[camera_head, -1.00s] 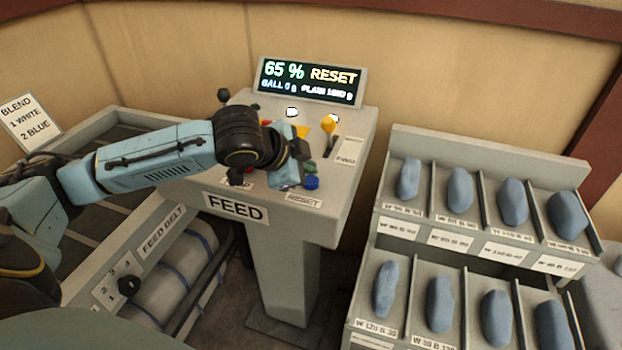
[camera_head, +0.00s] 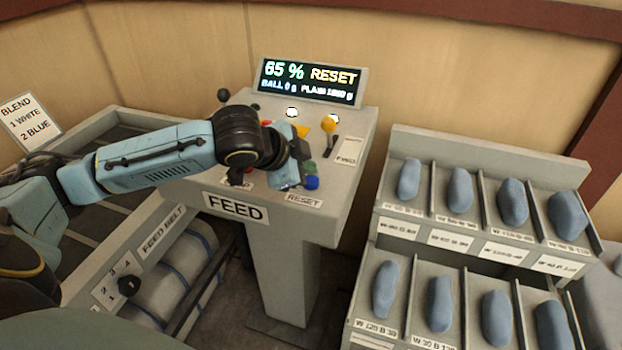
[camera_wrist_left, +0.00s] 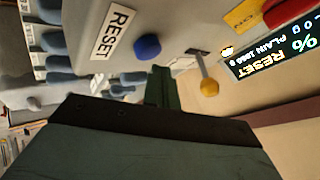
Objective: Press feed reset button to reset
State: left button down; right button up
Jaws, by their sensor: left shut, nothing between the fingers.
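The feed console (camera_head: 265,225) stands in the middle of the head view with a sloped top. A blue button (camera_head: 312,183) sits at its front right, above the RESET label (camera_head: 304,201). In the left wrist view the blue button (camera_wrist_left: 147,46) is clear, beside the RESET label (camera_wrist_left: 116,33). My left gripper (camera_head: 298,180) is shut and empty, pointing down over the panel just left of the blue button. In the left wrist view its dark tip (camera_wrist_left: 160,85) is close to the button; contact cannot be told. My right gripper is not in view.
The display (camera_head: 311,82) reads 65 % and RESET. A yellow-knobbed lever (camera_head: 328,126) stands behind the blue button; my wrist partly hides other controls. A rack (camera_head: 480,150) of blue pieces stands to the right. The feed belt (camera_head: 165,222) is at left.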

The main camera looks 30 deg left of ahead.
pick_arm(q)
jog(key=shift+f, duration=0.15)
jog(key=shift+f, duration=0.3)
jog(key=shift+f, duration=0.55)
dwell(0.8)
jog(key=shift+r+p, duration=0.95)
jog(key=shift+p, duration=0.5)
notch_tip(320, 180, up, 5)
jog(key=p, duration=0.6)
jog(key=shift+r, duration=0.1)
